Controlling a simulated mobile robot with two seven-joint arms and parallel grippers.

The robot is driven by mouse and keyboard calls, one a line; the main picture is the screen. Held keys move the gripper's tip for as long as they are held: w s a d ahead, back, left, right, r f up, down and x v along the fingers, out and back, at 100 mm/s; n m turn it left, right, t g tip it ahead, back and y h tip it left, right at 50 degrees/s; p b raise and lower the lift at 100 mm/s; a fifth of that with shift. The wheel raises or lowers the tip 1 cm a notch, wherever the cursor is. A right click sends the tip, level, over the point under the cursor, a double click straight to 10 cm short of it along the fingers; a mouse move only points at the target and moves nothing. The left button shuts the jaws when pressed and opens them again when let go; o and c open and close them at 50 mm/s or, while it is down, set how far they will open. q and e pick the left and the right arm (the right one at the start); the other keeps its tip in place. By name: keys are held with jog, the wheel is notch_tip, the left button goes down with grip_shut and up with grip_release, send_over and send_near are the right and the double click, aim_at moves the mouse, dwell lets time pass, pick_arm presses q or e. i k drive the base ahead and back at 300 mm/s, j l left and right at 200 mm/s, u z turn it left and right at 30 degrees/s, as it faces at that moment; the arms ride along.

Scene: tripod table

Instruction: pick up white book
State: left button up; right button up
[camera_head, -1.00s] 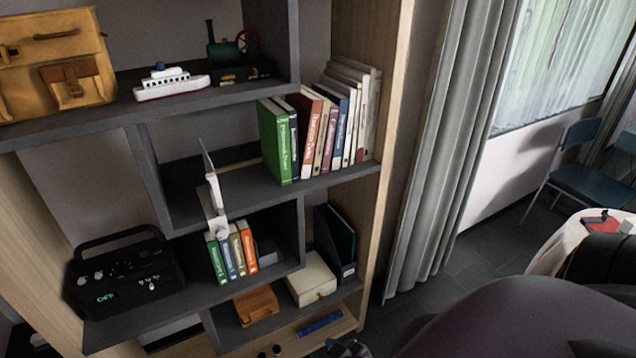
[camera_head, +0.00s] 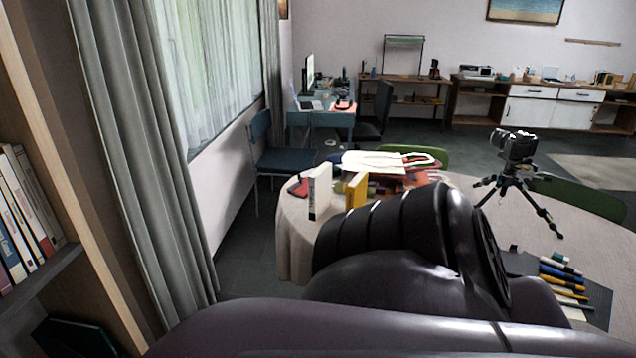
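A white book (camera_head: 319,191) stands upright near the left edge of the round table, with dark marks on its spine. A yellow book (camera_head: 356,191) stands upright just to its right, a small gap apart. My dark arm covers the front middle of the view and hides part of the table in front of the books. Neither gripper shows, so I cannot see what they hold.
The table (camera_head: 297,232) has a light cloth. A camera on a tripod (camera_head: 515,150), markers (camera_head: 560,268) and a tote bag (camera_head: 385,162) are on it. A bookshelf (camera_head: 60,160) and curtain (camera_head: 150,150) are at left; a blue chair (camera_head: 290,160) stands behind.

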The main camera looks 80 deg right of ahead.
aim_at(319, 182)
jog(key=z, duration=2.6)
jog(key=i+j, duration=0.35)
jog(key=i, duration=0.15)
jog(key=i+j+u, duration=0.1)
jog(key=i+j, duration=0.25)
jog(key=i, duration=0.15)
jog(key=i+j, duration=0.3)
jog(key=i, duration=0.2)
jog(key=i+j+u, duration=0.1)
jog(key=i+j, duration=0.2)
jog(key=i, duration=0.2)
